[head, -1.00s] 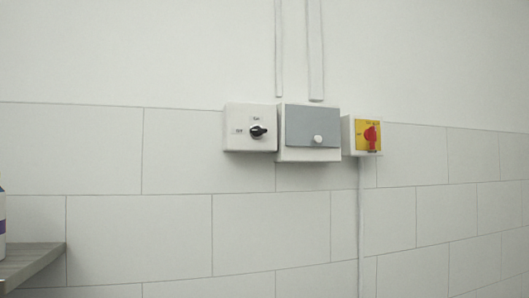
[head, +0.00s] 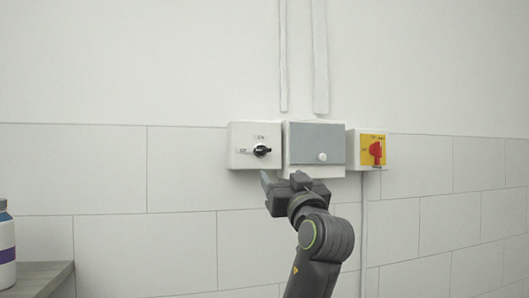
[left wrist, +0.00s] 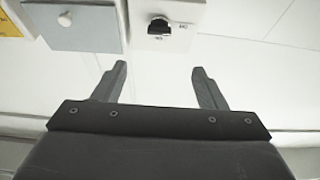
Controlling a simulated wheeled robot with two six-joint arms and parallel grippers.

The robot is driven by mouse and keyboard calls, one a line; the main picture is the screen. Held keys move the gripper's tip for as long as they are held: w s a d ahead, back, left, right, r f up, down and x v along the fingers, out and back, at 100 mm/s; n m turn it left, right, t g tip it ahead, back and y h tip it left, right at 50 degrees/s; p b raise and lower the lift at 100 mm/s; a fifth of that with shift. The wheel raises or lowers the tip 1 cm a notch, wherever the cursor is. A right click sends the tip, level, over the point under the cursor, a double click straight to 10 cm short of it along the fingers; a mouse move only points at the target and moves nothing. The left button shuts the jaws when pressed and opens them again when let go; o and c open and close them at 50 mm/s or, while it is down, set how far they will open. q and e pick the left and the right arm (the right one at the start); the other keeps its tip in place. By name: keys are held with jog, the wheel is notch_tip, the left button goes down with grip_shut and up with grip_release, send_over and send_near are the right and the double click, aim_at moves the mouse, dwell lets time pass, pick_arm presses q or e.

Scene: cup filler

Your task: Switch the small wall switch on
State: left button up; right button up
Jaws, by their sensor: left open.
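A white switch box (head: 239,136) with a black rotary knob (head: 262,150) is on the wall. Its knob lies about level, in line with the small label at its left; another label is above. The knob also shows in the left wrist view (left wrist: 159,27), upside down. A smaller white box with a yellow plate and red handle (head: 376,150) is farther right; the handle stands about upright. My left gripper (head: 282,181) is open and empty, just below the black-knob box. In the left wrist view the fingers (left wrist: 160,67) point towards the knob, apart from it. My right gripper is not in view.
A box with a grey cover and white button (head: 316,143) sits between the two switches. Conduits (head: 320,60) run above it, and a thin one (head: 364,225) runs below the red handle. A shelf (head: 42,278) with a white bottle (head: 5,250) is at lower left.

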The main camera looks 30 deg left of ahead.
aim_at(264, 151)
pick_arm(q)
jog(key=p+x, duration=0.8)
jog(key=x, duration=0.7)
jog(key=shift+w+a+p, duration=0.1)
jog(key=shift+w+p, duration=0.15)
jog(key=shift+p, duration=0.15)
jog(key=shift+w+a, duration=0.4)
jog(key=shift+a, duration=0.1)
jog(key=c, duration=1)
